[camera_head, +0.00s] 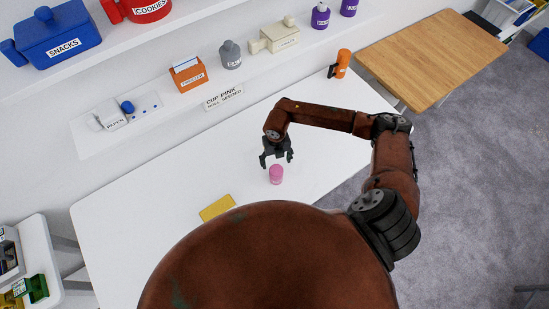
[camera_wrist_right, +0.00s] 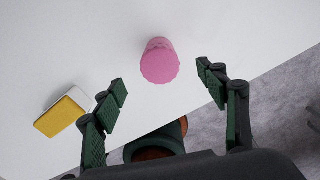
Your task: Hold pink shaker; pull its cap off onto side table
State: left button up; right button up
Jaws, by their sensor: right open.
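The pink shaker (camera_head: 276,174) stands upright on the white table (camera_head: 140,215), near the table's front edge. In the right wrist view the shaker (camera_wrist_right: 159,62) is seen from above, with its scalloped pink cap facing the camera. My right gripper (camera_head: 276,158) is open and empty, just behind and above the shaker in the head view. In the right wrist view its two fingers (camera_wrist_right: 161,88) are spread wide, with the shaker beyond the gap between the tips and apart from both. My left gripper is not in view.
A yellow sponge-like block (camera_head: 217,207) lies left of the shaker. An orange bottle (camera_head: 340,64) stands at the table's far right. A wooden table (camera_head: 450,45) stands beyond it, with a bare top. Shelves with labelled containers (camera_head: 188,75) run along the back.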

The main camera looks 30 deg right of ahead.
aim_at(276, 169)
jog(key=shift+a+f+p, duration=0.1)
jog(key=shift+f+p, duration=0.45)
jog(key=shift+f, duration=2.45)
jog(key=shift+c, duration=0.5)
